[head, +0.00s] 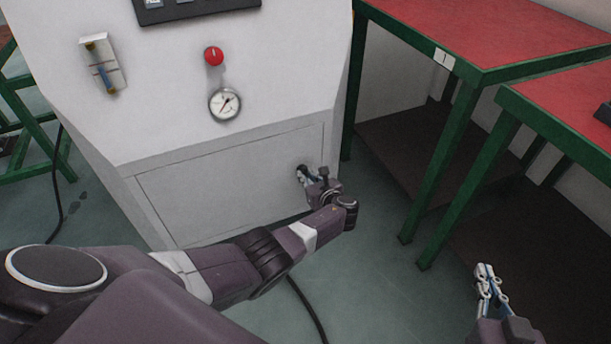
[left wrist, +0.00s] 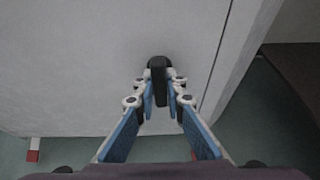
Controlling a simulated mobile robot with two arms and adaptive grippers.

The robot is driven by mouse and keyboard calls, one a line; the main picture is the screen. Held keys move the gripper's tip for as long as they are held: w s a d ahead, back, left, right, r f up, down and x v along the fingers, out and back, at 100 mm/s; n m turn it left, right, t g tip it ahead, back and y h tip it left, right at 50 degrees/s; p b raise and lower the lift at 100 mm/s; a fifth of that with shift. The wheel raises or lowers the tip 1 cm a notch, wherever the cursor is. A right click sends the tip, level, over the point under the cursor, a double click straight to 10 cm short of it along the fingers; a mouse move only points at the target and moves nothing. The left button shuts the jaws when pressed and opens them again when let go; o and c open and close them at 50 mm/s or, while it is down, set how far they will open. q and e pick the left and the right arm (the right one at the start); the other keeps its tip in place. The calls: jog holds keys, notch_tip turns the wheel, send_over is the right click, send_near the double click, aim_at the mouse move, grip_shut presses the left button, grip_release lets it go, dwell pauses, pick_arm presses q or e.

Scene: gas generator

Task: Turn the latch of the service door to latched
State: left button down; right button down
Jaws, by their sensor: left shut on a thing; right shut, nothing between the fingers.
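The service door (head: 230,185) is a pale grey panel low on the front of the generator cabinet, and it sits flush in its frame. Its latch (left wrist: 158,68) is a small black handle near the door's right edge, pointing towards my gripper in the left wrist view. My left gripper (head: 304,174) is at the latch, with its fingertips closed on both sides of it; it also shows in the left wrist view (left wrist: 160,90). The gripper hides most of the latch in the head view. My right gripper (head: 486,275) is shut and empty, at the lower right, away from the cabinet.
A red knob (head: 213,56), a round gauge (head: 225,104) and a sight tube (head: 103,65) are on the cabinet above the door. Red-topped tables (head: 500,35) with green legs stand at the right. A dark cable (head: 306,310) lies on the floor.

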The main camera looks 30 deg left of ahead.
pick_arm(q)
jog(key=c, duration=2)
grip_release()
jog(key=shift+o, duration=0.2)
jog(key=v, duration=1.2)
